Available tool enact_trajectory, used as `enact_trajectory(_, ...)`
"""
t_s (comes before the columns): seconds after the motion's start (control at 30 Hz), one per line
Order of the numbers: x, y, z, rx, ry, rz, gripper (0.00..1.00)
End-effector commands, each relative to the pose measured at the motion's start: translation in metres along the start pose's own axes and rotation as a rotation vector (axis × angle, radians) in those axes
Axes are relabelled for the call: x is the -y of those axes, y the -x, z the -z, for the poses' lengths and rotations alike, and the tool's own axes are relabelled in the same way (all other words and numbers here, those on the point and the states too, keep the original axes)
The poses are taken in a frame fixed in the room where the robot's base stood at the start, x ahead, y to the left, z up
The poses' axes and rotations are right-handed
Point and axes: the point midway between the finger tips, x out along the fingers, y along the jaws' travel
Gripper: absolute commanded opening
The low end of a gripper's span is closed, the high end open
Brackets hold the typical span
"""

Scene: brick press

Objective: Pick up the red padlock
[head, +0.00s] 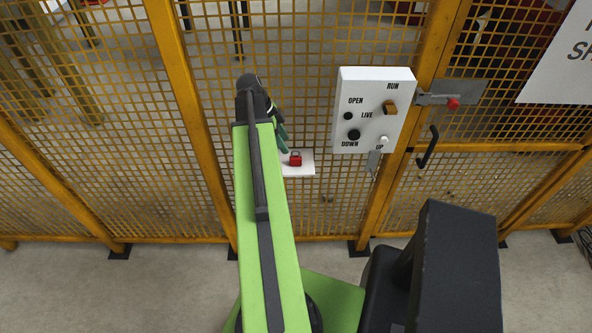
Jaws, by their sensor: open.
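The red padlock (295,160) is small and sits on a white shelf (304,169) at the yellow mesh fence, below and left of the control box. My gripper (284,147) is at the far end of my green arm, just up and left of the padlock in the picture. Its dark green fingers are small here and partly hidden behind the arm. It is open, and I see nothing held in it. I cannot tell how far above the shelf the fingers are. The left part of the shelf is hidden by my arm.
A white control box (368,135) with knobs and labels hangs on the fence right of the shelf. A grey latch with a red knob (453,103) and a black handle (428,148) are farther right. Yellow posts (180,100) stand close by. The grey floor (150,290) at left is clear.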

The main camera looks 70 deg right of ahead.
Motion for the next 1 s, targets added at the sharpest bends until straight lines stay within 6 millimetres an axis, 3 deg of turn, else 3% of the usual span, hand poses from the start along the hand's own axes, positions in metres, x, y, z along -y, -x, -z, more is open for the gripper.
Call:
enact_trajectory(0.03,0.000,-0.022,-0.004,0.000,-0.001,0.000,0.49)
enact_trajectory(0.2,0.000,-0.052,-0.003,0.000,0.000,-0.001,0.49)
enact_trajectory(0.47,0.000,-0.058,0.001,0.000,0.000,-0.001,0.49)
enact_trajectory(0.77,0.000,-0.106,0.005,0.000,-0.001,-0.001,0.49)
enact_trajectory(1.0,0.000,-0.104,0.008,0.000,0.000,0.000,0.49)
